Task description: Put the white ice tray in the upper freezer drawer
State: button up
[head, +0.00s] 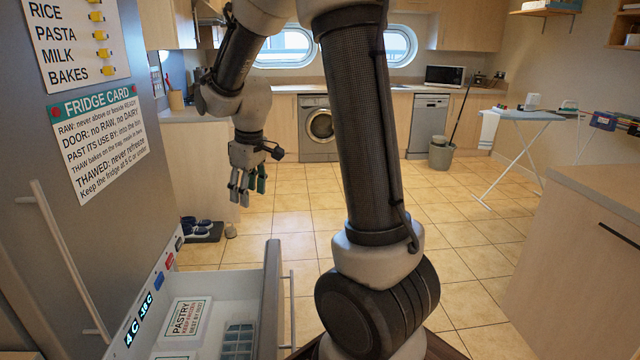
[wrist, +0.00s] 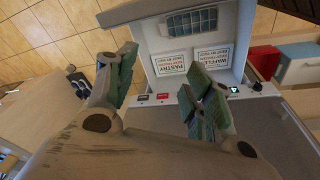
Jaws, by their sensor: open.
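An ice tray (head: 238,340) with a grid of cells lies inside the open drawer (head: 272,290), near its front wall. It looks grey-blue in this light. It also shows in the wrist view (wrist: 192,20), at the far end of the drawer beyond two labelled packs. My gripper (head: 247,190) is open and empty, raised in the air above the floor and apart from the tray. In the wrist view its green-padded fingers (wrist: 160,65) stand wide apart with nothing between them. The lower part of the tray is cut off in the head view.
A pastry pack (head: 186,318) and a waffle pack (wrist: 217,58) lie in the drawer. The fridge front (head: 90,170) stands at left with a long handle (head: 65,255). Shoes (head: 196,228) rest on a mat beyond.

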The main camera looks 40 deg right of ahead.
jog(key=s+d+r+m, duration=0.1)
jog(key=s+r, duration=0.2)
jog(key=s, duration=0.5)
jog(key=s+r+m+t, duration=0.1)
jog(key=s+r+m, duration=0.1)
jog(key=s, duration=0.7)
jog(key=s+d+r+m+t, duration=0.1)
jog(key=s+r+m, duration=0.1)
jog(key=s+r, duration=0.3)
jog(key=s, duration=0.3)
jog(key=shift+s+d, duration=0.2)
jog(key=shift+d, duration=0.1)
